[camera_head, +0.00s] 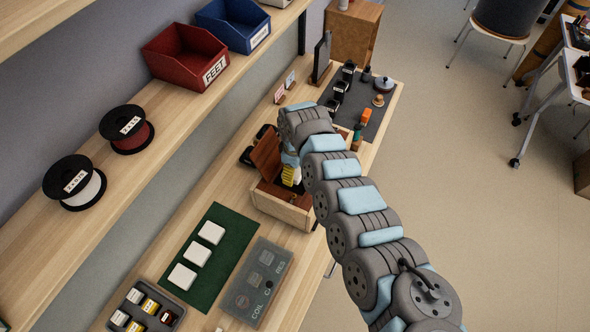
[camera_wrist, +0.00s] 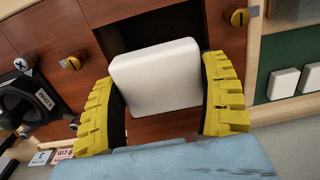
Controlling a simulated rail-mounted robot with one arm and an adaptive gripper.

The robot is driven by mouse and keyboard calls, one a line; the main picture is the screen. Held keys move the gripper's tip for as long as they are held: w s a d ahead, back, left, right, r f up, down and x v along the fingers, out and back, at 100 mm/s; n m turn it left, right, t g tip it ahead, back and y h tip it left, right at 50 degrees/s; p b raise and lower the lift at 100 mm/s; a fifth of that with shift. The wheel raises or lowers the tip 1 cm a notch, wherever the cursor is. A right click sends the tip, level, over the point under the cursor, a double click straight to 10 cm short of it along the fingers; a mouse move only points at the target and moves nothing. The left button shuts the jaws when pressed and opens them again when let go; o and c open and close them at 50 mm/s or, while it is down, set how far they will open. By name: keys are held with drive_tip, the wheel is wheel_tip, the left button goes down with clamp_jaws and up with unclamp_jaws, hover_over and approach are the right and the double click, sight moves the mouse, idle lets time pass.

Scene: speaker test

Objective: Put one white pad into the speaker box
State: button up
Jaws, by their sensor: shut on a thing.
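My gripper (camera_wrist: 160,82) is shut on a white pad (camera_wrist: 155,75), a rounded square between its yellow ribbed fingers in the wrist view. In the head view my gripper (camera_head: 290,174) is over the speaker box (camera_head: 281,208), an open wooden box with a reddish-brown panel standing up at its back left; the held pad cannot be made out there. In the wrist view the box's reddish-brown interior (camera_wrist: 55,28) lies behind the pad, with a dark rectangular opening partly hidden by it. Whether the pad touches the box cannot be told.
A green mat (camera_head: 226,266) carries three white pads (camera_head: 197,254) to the box's lower left. Beside it are a grey labelled tray (camera_head: 258,283) and a dark compartment tray (camera_head: 143,308). A dark mat (camera_head: 372,103) with parts lies beyond the box. A shelf runs along the left.

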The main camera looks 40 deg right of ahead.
drive_tip(key=shift+f+b, duration=0.6)
drive_tip(key=shift+f, duration=1.7)
drive_tip(key=shift+c, duration=0.5)
drive_tip(key=shift+f, duration=0.15)
drive_tip(key=shift+c, duration=0.7)
drive_tip(key=shift+f+b, duration=0.2)
drive_tip(key=shift+b, duration=0.1)
drive_tip(key=o, duration=0.7)
drive_tip(key=shift+f, duration=0.1)
drive_tip(key=shift+o, duration=0.9)
drive_tip(key=shift+a+f, duration=0.15)
drive_tip(key=shift+f, duration=0.05)
drive_tip(key=r, duration=1.4)
drive_tip(key=shift+w+d, duration=0.15)
drive_tip(key=shift+d, duration=0.15)
